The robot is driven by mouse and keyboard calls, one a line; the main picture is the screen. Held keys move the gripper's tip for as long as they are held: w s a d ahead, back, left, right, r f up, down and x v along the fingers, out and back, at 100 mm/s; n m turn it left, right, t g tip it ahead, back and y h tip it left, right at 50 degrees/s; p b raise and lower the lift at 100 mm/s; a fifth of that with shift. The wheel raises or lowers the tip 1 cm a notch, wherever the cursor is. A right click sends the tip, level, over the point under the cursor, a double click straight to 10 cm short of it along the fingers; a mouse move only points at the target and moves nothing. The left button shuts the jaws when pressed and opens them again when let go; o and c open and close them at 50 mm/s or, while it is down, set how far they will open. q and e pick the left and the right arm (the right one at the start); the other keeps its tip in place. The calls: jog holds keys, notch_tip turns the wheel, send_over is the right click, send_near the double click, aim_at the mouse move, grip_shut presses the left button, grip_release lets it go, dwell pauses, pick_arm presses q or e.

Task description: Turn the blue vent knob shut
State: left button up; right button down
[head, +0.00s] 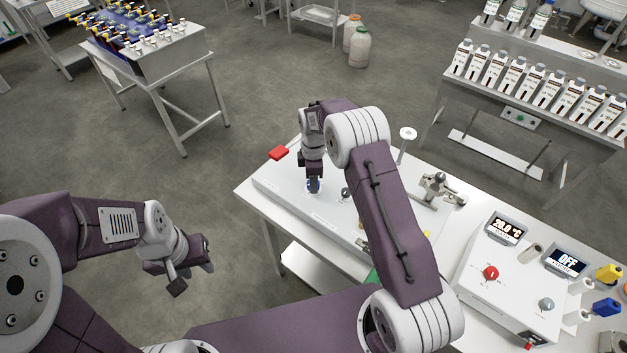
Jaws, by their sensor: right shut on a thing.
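The blue vent knob (313,187) stands on the white panel (285,190) that lies on the table. My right gripper (314,180) reaches down from above and is shut on the knob. Its fingers cover part of the knob, so which way it is turned cannot be told. My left gripper (193,277) hangs over the floor to the left of the table, open and empty.
A red handle (279,153) is at the panel's far left edge, and a dark round knob (346,193) is right of my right gripper. A metal valve fitting (437,187) and a control box (511,285) with displays are further right. My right arm hides part of the panel.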

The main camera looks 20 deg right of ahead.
jog(key=shift+w+r+n, duration=0.1)
jog(key=shift+w+n, duration=0.05)
jog(key=shift+n, duration=0.95)
jog(key=shift+w+r+n, duration=0.1)
jog(key=shift+n, duration=1)
jog(key=c, duration=0.9)
grip_release()
jog(key=shift+s+a+f, duration=0.1)
jog(key=shift+s, duration=0.05)
notch_tip(320, 180, up, 8)
jog(key=shift+r+b, duration=0.1)
jog(key=shift+b, duration=0.9)
jog(key=shift+r, duration=0.45)
